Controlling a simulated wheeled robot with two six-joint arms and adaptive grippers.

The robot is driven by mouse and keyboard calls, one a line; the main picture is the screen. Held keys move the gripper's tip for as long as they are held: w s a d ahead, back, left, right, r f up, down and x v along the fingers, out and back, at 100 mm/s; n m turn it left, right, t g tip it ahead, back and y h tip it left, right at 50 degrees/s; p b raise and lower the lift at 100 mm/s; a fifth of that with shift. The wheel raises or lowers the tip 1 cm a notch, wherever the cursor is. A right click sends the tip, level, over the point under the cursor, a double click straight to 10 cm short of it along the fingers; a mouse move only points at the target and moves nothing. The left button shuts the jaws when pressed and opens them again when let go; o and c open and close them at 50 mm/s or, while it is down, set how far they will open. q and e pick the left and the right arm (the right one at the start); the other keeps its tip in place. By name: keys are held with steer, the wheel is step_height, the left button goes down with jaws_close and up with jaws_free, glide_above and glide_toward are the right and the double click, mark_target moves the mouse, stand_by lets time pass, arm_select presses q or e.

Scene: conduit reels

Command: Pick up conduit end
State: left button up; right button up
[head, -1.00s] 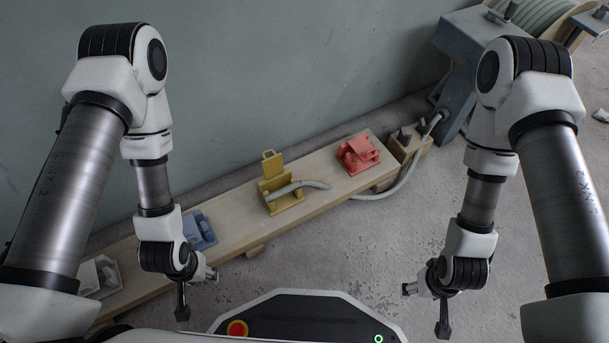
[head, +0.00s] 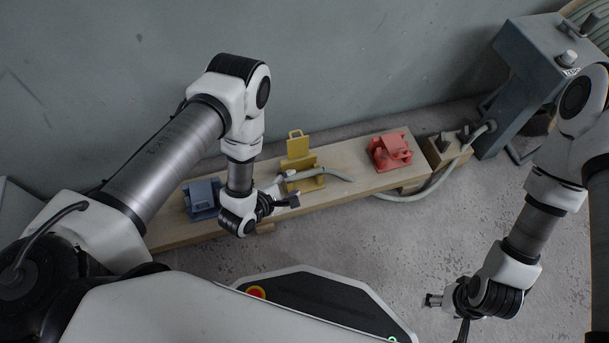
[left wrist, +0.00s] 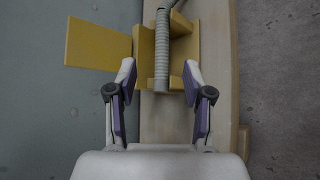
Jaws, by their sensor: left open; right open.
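The grey ribbed conduit (head: 325,173) lies across the yellow holder (head: 298,148), whose lid stands open. Its free end points left in the head view, toward my left gripper (head: 283,190). In the left wrist view the conduit (left wrist: 161,50) comes down from the top, and its end lies between the tips of my open left gripper (left wrist: 160,78). The yellow holder (left wrist: 186,40) is just beyond the fingertips. I cannot tell whether a finger touches the conduit. My right gripper (head: 447,317) is open and empty above the floor at lower right.
The holder stands on a long wooden beam (head: 375,180) along the wall, between a blue holder (head: 202,200) and a red one (head: 390,152). The conduit loops from a wooden block and blue-grey machine (head: 540,70) at right. Bare floor (head: 350,240) lies in front.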

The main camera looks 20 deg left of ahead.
mark_target(308, 175)
arm_select(q)
steer(key=b+x, duration=0.2)
steer(key=x, duration=0.1)
steer(key=b+x, duration=0.3)
steer(key=x, duration=0.1)
steer(key=shift+d+f, duration=0.3)
steer(key=shift+f, duration=0.1)
steer(key=shift+w, duration=0.2)
steer(key=shift+r, duration=0.15)
steer(key=shift+c, duration=0.3)
jaws_close()
